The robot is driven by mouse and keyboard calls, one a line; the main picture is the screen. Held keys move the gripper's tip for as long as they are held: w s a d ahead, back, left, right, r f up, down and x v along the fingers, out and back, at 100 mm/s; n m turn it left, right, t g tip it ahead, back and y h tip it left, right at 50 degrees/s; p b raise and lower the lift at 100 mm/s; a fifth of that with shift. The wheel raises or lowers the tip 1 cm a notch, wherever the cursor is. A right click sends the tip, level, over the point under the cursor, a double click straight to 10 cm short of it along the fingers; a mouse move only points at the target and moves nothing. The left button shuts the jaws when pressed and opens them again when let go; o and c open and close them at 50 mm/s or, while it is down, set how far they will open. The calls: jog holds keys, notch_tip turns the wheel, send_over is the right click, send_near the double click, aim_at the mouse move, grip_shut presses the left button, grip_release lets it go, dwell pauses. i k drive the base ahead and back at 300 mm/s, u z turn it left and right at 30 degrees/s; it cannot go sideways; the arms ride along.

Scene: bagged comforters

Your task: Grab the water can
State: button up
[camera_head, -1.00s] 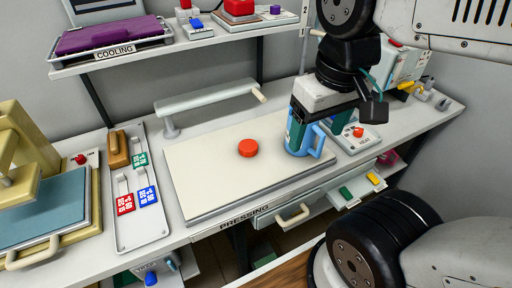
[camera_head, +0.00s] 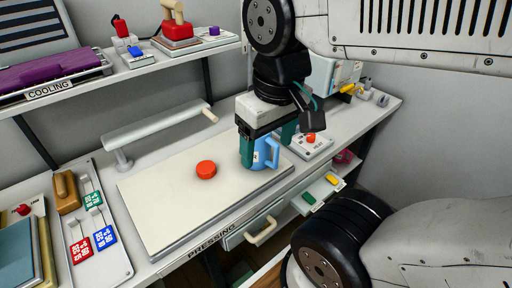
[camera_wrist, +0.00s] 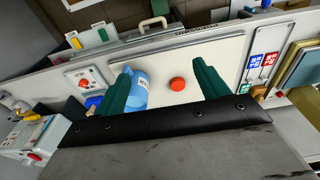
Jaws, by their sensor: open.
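The blue water can (camera_head: 262,157), with a handle on its right side, stands upright at the right end of the pale pressing board (camera_head: 160,212). My gripper (camera_head: 268,148) is over it, pointing down, with its two green fingers spread. In the head view one finger covers the can's left part. In the wrist view the can (camera_wrist: 139,85) is beside the left finger, which hides part of it, and a pale label shows on it. I cannot tell whether a finger touches the can.
A red round button (camera_head: 206,169) sits on the board left of the can. A small device with a red button (camera_head: 310,139) stands close on the right. A long white roller bar (camera_head: 158,126) runs behind, and a shelf (camera_head: 145,66) is above at left.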

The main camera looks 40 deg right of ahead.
aim_at(263, 145)
jog(key=z, duration=0.55)
jog(key=k, duration=1.3)
jog(key=u, duration=0.1)
jog(key=i, duration=0.75)
jog(key=z, duration=0.15)
